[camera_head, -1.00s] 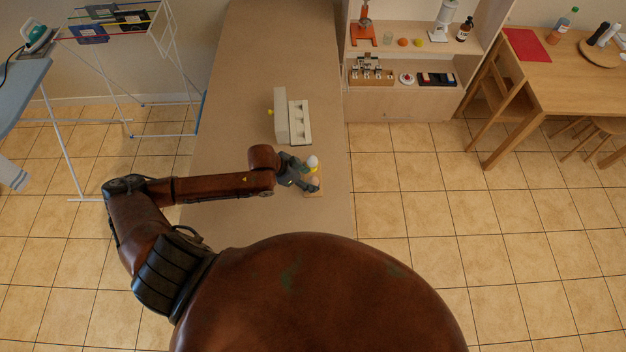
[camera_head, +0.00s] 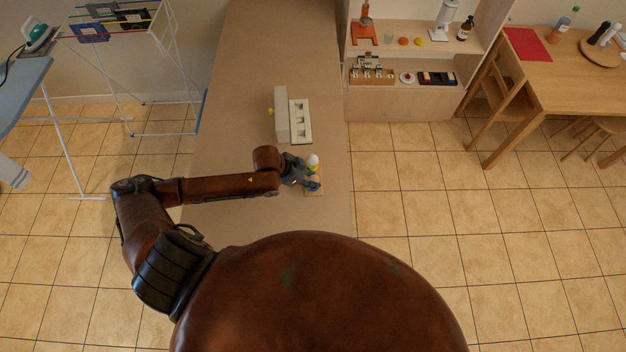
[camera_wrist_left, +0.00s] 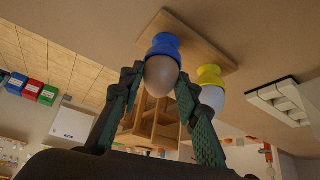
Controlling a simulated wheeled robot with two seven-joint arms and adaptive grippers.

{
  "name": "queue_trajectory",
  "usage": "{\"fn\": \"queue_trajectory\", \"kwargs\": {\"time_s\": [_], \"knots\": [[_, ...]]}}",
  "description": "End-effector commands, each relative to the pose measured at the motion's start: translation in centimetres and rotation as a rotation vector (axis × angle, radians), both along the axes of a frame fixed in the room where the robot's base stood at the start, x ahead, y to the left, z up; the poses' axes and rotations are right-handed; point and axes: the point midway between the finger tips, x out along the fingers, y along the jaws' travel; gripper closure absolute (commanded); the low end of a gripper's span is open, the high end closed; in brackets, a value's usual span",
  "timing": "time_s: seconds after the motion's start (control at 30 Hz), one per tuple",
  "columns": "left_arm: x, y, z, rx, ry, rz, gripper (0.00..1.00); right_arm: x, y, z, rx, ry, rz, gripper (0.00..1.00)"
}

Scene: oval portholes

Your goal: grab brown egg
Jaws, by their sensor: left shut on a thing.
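The brown egg (camera_wrist_left: 160,78) shows in the left wrist view, at the blue egg cup (camera_wrist_left: 162,46) on a wooden board (camera_wrist_left: 192,35). My left gripper (camera_wrist_left: 160,82) is shut on the egg, one finger on each side of it. In the head view, my left gripper (camera_head: 312,180) is at the board (camera_head: 314,192) and mostly hides the egg; a bit of the blue cup (camera_head: 317,184) shows. I cannot tell whether the egg is still seated in the cup. My right gripper is not in view.
A white egg (camera_head: 313,160) in a yellow egg cup (camera_wrist_left: 210,76) stands close beside the gripper on the same board. An open egg carton (camera_head: 300,122) lies farther back on the counter (camera_head: 245,75).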

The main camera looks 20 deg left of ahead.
Motion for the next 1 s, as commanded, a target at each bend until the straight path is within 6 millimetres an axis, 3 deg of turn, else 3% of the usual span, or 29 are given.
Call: {"fn": "queue_trajectory", "kwargs": {"time_s": [0.27,0.47,0.77,0.87,1.0], "knots": [[0.0,0.0,0.7,0.001,-0.002,-0.001,0.78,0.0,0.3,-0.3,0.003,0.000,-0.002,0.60],[0.0,0.0,3.3,0.001,-0.003,-0.002,0.78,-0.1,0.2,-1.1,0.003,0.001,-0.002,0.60],[-5.1,1.4,9.1,0.004,0.000,-0.003,0.78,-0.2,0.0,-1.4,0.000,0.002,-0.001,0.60],[-7.5,2.1,9.9,0.006,0.006,-0.002,0.78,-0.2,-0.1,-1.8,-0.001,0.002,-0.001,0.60],[-9.8,2.6,11.5,0.001,0.007,0.000,0.78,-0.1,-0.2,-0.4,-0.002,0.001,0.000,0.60]]}}
